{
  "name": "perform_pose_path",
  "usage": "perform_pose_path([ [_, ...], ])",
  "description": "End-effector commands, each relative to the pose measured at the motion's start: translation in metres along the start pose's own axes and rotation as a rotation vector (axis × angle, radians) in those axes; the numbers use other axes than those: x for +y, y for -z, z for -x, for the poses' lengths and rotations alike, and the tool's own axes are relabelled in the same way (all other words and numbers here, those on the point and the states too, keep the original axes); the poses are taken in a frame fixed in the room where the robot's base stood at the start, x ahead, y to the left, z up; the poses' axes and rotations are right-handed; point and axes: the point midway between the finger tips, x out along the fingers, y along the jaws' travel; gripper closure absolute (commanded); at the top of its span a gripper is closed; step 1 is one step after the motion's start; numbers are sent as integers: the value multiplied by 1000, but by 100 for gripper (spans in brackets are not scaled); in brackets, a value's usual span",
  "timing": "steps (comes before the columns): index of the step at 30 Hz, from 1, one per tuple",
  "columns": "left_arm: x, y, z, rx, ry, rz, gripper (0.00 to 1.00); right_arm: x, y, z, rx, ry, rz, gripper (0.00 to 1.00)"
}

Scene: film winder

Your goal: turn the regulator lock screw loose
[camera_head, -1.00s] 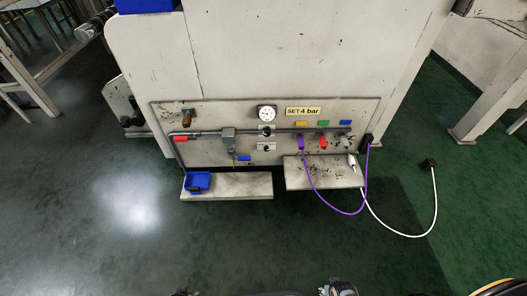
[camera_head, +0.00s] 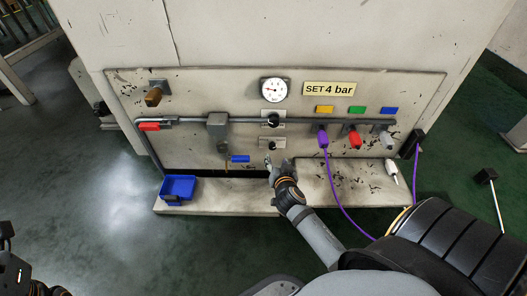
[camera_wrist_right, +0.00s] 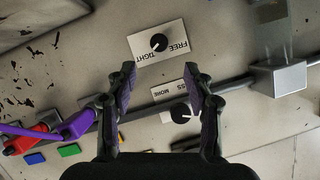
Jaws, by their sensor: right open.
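The regulator lock screw is a small black knob on a white plate marked FREE and TIGHT (camera_wrist_right: 158,42); in the head view it shows on the panel (camera_head: 270,144) below the regulator knob (camera_head: 272,120). My right gripper (camera_head: 275,163) is open and empty just below the lock screw. In the wrist view its fingertips (camera_wrist_right: 159,70) are apart, with the lock screw centred beyond them. Part of my left arm shows at the lower left; its fingers are unclear.
A gauge (camera_head: 273,89) and a SET 4 bar sign (camera_head: 329,88) are above. A grey pipe (camera_head: 180,120) crosses the panel. Purple (camera_head: 323,139), red (camera_head: 355,140) and white connectors are at right. A blue bin (camera_head: 178,188) stands on the left shelf (camera_head: 225,201).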

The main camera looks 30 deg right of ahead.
Motion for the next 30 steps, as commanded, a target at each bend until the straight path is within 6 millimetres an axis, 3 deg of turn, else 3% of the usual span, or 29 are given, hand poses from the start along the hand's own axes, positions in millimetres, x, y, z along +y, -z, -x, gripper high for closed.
perform_pose_path([
  [15, 10, -7, 46, -17, -23, -16, 53, 1, -4, -93, -1, 0, 3, 48],
  [27, 11, -8, 48, -19, -26, -18, 53, 0, 0, -103, -3, 0, 3, 48],
  [30, 11, -8, 48, -20, -26, -18, 53, 0, -1, -103, -3, 0, 2, 60],
])
